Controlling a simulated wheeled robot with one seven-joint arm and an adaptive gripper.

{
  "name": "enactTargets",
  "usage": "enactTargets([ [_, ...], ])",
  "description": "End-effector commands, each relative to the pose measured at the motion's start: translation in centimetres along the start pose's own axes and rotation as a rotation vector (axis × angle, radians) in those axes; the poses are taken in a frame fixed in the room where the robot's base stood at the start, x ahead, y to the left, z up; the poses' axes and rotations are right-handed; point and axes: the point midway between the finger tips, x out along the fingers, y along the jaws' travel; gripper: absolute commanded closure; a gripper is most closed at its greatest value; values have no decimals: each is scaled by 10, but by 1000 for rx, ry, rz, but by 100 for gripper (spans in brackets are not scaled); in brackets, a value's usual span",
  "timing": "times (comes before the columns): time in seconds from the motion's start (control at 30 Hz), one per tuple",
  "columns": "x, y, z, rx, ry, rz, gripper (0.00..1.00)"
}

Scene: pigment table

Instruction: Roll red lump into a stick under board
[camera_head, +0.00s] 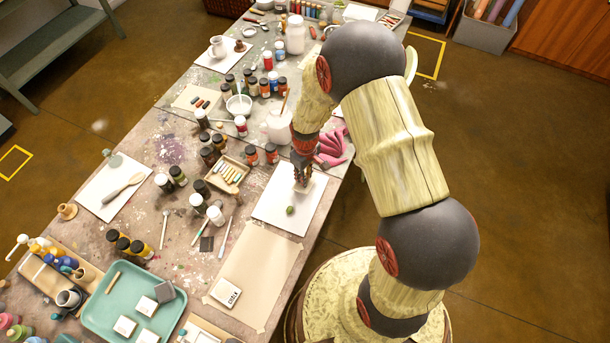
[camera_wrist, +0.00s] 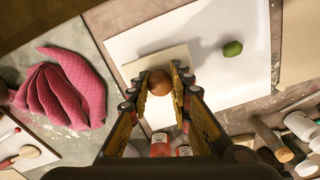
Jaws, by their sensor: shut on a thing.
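My gripper (camera_head: 303,181) is over the white sheet (camera_head: 268,205) near the table's right edge. In the wrist view my gripper (camera_wrist: 160,82) is shut on a round brown knob (camera_wrist: 159,87). The knob sits above a pale flat board (camera_wrist: 168,58), which lies on or just over the white sheet (camera_wrist: 205,75); I cannot tell if there is a gap. I see no red lump in either view; the board and fingers hide what is under them. A green lump (camera_head: 290,210) lies bare on the sheet, apart from the board, and also shows in the wrist view (camera_wrist: 232,49).
A pink cloth (camera_head: 331,147) lies beyond the sheet. A small tray of coloured sticks (camera_head: 228,174) and several paint jars (camera_head: 209,155) stand to the left. A beige paper (camera_head: 258,265) with a small white block (camera_head: 225,293) lies on the near side, mostly clear.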

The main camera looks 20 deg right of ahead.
Motion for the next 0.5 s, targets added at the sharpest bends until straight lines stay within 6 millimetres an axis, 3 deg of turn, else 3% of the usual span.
enactTargets([
  [0.5,4,0,0,0,0,0,96],
])
